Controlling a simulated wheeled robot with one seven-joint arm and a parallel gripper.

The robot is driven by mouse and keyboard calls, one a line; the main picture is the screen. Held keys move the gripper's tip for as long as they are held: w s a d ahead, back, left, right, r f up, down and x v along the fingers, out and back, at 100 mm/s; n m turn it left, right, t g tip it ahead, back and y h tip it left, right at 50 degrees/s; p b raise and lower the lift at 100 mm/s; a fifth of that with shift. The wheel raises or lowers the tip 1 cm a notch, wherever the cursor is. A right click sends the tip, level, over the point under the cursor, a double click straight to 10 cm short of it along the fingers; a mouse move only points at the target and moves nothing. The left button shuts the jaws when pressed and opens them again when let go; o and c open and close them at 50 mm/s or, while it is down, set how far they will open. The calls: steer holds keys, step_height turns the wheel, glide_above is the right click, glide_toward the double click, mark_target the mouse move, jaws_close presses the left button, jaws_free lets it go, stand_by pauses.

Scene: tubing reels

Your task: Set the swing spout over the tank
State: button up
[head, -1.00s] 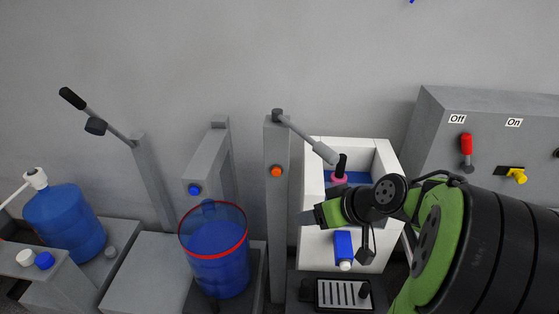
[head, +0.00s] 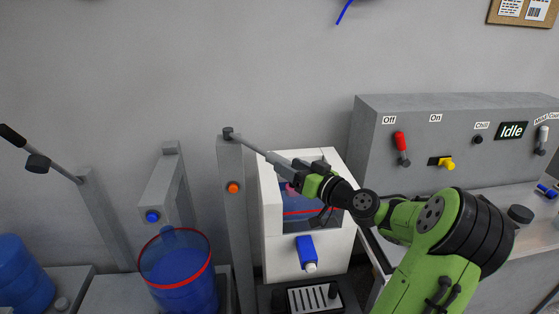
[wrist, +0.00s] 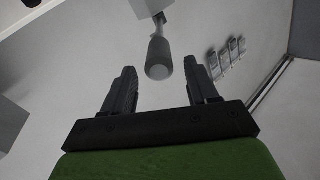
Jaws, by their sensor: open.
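The swing spout (head: 257,147) is a thin grey arm on top of a grey post, slanting down to the right. Its thicker grey end shows in the wrist view (wrist: 158,60), between my fingertips, with a gap on both sides. My gripper (head: 299,168) is open at that end, above the white open-topped box (head: 334,242). The box has blue inside and a red line; my gripper and arm hide part of it. A clear blue vessel with a red rim (head: 177,273) stands left of the post. I cannot tell which of these is the tank.
The post (head: 232,215) carries an orange button (head: 233,188). A blue tap (head: 306,250) sits on the box front above a drip grate (head: 315,299). A grey control panel (head: 440,135) with switches stands right. Another lever arm (head: 55,163) is at the left.

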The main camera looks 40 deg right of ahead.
steer(key=w, duration=0.4)
steer(key=shift+w, duration=0.3)
jaws_close()
